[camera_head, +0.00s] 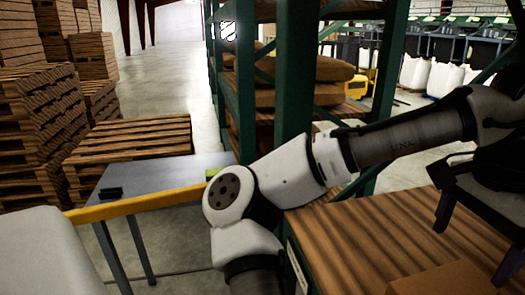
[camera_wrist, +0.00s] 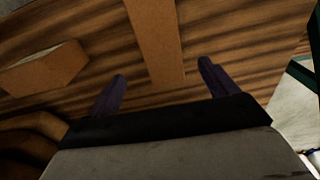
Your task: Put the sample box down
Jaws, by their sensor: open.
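My gripper (camera_wrist: 162,71) is open in the wrist view, its two dark fingers apart. In the head view my gripper (camera_head: 478,240) is at the right edge, partly cut off, above a slatted wooden surface (camera_head: 350,235). A plain brown cardboard box (camera_wrist: 155,40) shows between the fingers in the wrist view; I cannot tell whether they touch it. Another brown box (camera_wrist: 45,68) lies on the wood at the left there. In the head view a brown box (camera_head: 440,281) sits on the wood at the bottom right, partly cut off. I cannot tell which is the sample box.
Green rack posts (camera_head: 297,70) stand close behind my arm. Filled brown sacks (camera_head: 320,69) lie on the rack. A grey table (camera_head: 165,175) with a small black object (camera_head: 111,193) stands left, behind a yellow rail (camera_head: 150,202). Pallets (camera_head: 130,140) are stacked at left; the aisle floor is clear.

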